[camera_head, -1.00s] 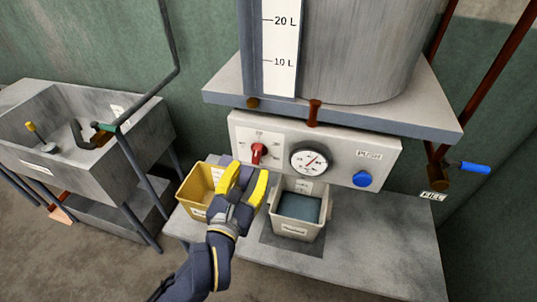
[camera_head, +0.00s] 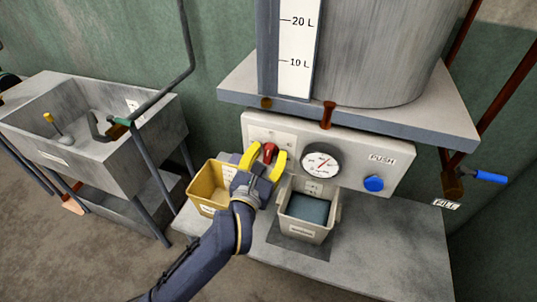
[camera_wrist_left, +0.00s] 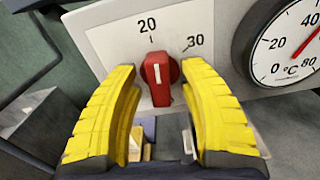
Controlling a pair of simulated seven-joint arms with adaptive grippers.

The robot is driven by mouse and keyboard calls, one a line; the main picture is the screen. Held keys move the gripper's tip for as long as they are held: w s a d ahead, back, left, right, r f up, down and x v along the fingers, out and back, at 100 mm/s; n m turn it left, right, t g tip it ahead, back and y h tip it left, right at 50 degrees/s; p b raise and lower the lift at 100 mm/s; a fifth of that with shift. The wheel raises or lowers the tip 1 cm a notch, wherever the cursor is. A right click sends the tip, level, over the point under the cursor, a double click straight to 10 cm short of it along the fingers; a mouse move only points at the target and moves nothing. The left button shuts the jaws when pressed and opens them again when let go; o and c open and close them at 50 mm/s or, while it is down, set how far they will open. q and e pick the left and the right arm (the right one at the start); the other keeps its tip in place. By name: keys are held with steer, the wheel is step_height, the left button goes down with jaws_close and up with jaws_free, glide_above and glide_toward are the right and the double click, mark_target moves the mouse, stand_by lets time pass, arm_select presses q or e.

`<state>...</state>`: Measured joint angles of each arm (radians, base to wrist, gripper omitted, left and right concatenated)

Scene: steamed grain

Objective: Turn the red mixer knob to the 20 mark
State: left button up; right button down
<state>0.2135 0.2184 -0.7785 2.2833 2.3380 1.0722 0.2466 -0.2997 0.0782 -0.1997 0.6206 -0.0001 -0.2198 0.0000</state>
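The red mixer knob (camera_head: 269,151) is on the white control panel; it also shows in the left wrist view (camera_wrist_left: 162,91). Its white line points up, roughly toward the 20 tick (camera_wrist_left: 151,39); I cannot tell if it is exactly aligned. The 30 mark (camera_wrist_left: 193,42) is to the upper right. My left gripper (camera_head: 266,157) is open, with yellow fingers either side of the knob and gaps showing between them and it in the left wrist view. In the head view the gripper hides part of the lower dial. My right gripper is not in view.
A round gauge (camera_head: 322,162) sits right of the knob, then a blue push button (camera_head: 373,183). A yellow bin (camera_head: 205,188) and a grey bin (camera_head: 305,232) stand below the panel. A metal tank (camera_head: 375,55) is above, a sink (camera_head: 75,160) at left.

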arm_select(q)
jaws_close()
steer(key=shift+n, duration=0.8)
steer(key=shift+o, duration=0.2)
jaws_free()
